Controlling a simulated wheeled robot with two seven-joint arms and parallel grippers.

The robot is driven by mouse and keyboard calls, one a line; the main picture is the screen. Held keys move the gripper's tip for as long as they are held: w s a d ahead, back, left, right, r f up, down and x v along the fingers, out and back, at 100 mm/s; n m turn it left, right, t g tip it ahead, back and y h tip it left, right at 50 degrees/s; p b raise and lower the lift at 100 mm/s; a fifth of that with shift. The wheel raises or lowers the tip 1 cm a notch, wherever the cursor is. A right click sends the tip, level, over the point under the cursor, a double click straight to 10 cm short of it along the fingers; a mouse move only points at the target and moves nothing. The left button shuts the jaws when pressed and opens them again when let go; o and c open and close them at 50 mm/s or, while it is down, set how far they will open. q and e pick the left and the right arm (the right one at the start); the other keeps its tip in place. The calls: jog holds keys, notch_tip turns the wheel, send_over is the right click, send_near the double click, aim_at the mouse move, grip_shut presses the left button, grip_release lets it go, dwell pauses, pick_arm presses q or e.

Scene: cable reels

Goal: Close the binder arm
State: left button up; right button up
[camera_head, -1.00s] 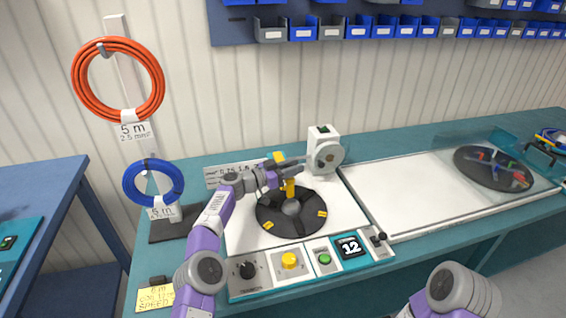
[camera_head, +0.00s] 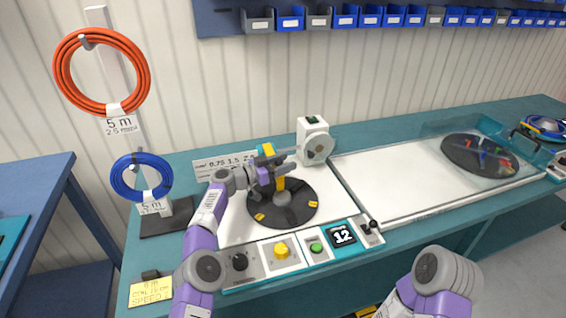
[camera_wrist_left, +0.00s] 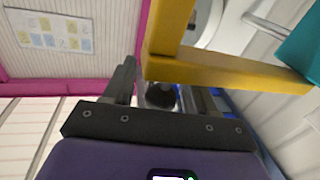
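The binder arm is a yellow bar (camera_head: 268,150) that stands at the back of the black turntable disc (camera_head: 305,212). Its lower part shows just beside my left gripper. My left gripper (camera_head: 284,172) is at the yellow arm, above the back of the disc, and partly hides it. In the left wrist view the yellow arm (camera_wrist_left: 225,72) crosses in front of the fingers as an L-shaped bar. The two dark fingers (camera_wrist_left: 163,88) stand apart with nothing clearly held between them. I cannot tell whether they touch the bar. My right gripper is out of view.
A white and grey motor-like unit (camera_head: 314,142) stands behind the disc on the right. A coil stand (camera_head: 102,60) is at left.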

pick_arm(q)
jog(key=shift+a+r, duration=0.1)
jog(key=shift+a, duration=0.05)
jog(key=shift+s+a+b, duration=0.15)
jog(key=shift+a+b, duration=0.25)
jog(key=shift+b, duration=0.35)
jog(key=shift+b+v, duration=1)
jog(key=shift+b, duration=0.1)
jog(key=shift+v, duration=2.25)
jog(key=shift+s+d, duration=0.1)
